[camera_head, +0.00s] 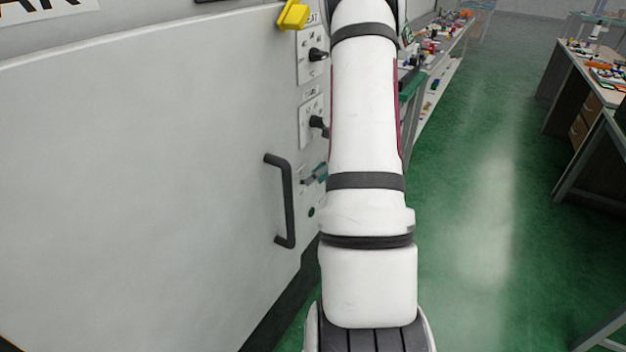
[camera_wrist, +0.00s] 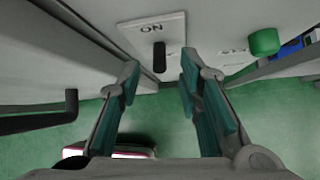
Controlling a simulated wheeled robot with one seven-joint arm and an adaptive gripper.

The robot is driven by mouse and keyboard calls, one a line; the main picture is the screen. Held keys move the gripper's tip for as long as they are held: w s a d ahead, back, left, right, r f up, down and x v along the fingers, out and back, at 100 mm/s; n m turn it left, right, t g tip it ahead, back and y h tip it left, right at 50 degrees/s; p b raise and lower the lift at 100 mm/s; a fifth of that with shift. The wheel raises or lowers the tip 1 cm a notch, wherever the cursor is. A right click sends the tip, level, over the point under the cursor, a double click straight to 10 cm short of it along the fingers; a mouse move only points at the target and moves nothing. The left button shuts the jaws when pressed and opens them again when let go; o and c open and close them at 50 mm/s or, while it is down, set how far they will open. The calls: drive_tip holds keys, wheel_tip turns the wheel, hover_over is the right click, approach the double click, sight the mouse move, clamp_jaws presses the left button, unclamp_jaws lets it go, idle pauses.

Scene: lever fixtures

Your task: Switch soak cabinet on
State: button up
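The soak cabinet (camera_head: 140,160) is a large pale grey box filling the left of the head view. Its right-hand strip carries light plates with an upper black lever (camera_head: 317,54) and a lower black lever (camera_head: 318,122). In the wrist view a dark lever (camera_wrist: 159,57) stands on a plate (camera_wrist: 135,32) lettered ON, which appears upside down. My gripper (camera_wrist: 160,78) is open, its teal-padded fingers on either side of that lever in the picture, with no visible contact. In the head view my gripper (camera_head: 315,177) is mostly hidden behind my arm, below the lower black lever.
A black door handle (camera_head: 286,200) sticks out left of my gripper. A yellow handle (camera_head: 293,15) is at the cabinet's top edge. A green button (camera_wrist: 264,41) shows right of the plate. Cluttered benches (camera_head: 590,65) stand at right; the green floor (camera_head: 490,200) between is clear.

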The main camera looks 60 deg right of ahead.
drive_tip(key=v, duration=1)
drive_tip(key=shift+s+f, duration=0.1)
